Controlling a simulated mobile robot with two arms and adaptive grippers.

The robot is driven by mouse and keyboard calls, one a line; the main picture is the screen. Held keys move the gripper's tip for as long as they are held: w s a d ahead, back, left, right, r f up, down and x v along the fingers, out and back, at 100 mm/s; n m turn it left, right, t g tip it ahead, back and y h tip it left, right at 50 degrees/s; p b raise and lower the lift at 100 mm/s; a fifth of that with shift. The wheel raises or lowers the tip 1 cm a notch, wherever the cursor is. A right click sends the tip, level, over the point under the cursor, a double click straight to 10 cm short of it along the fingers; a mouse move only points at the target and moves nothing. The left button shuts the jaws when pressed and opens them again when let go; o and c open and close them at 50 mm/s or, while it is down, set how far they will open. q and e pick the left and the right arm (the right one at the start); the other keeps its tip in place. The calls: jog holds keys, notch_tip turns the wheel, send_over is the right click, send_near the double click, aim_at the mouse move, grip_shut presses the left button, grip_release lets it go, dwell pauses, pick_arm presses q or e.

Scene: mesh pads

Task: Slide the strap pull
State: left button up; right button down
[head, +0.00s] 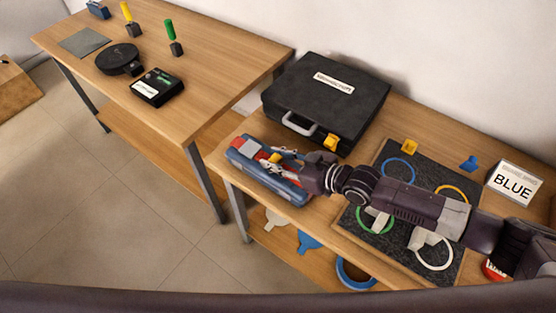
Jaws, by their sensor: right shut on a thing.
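A blue and grey case (250,150) with red parts lies at the front left corner of the right table. A small yellow piece (275,158), which looks like the strap pull, shows on top of the case. My right gripper (279,162) reaches over the case from the right. Its fingers are shut on the yellow piece, and partly hide it and the middle of the case. My left gripper is not in view.
A black case (325,93) with a grey handle stands behind. A dark mesh pad (390,160) with coloured rings lies under my right arm, near a sign reading BLUE (513,184). The left table (210,55) holds a black disc (120,60) and small items.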

jog(key=shift+w+a+b, duration=0.5)
jog(key=shift+w+a, duration=0.35)
jog(key=shift+a, duration=0.3)
jog(key=shift+w+a, duration=0.1)
jog(key=shift+a, duration=0.05)
jog(key=c, duration=1.8)
grip_release()
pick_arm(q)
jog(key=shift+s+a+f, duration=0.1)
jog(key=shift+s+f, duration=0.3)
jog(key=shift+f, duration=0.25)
pick_arm(e)
jog(key=o, duration=0.3)
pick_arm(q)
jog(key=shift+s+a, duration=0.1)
pick_arm(e)
jog(key=v, duration=1.2)
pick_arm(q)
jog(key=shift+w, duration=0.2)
pick_arm(e)
jog(key=shift+f, duration=0.1)
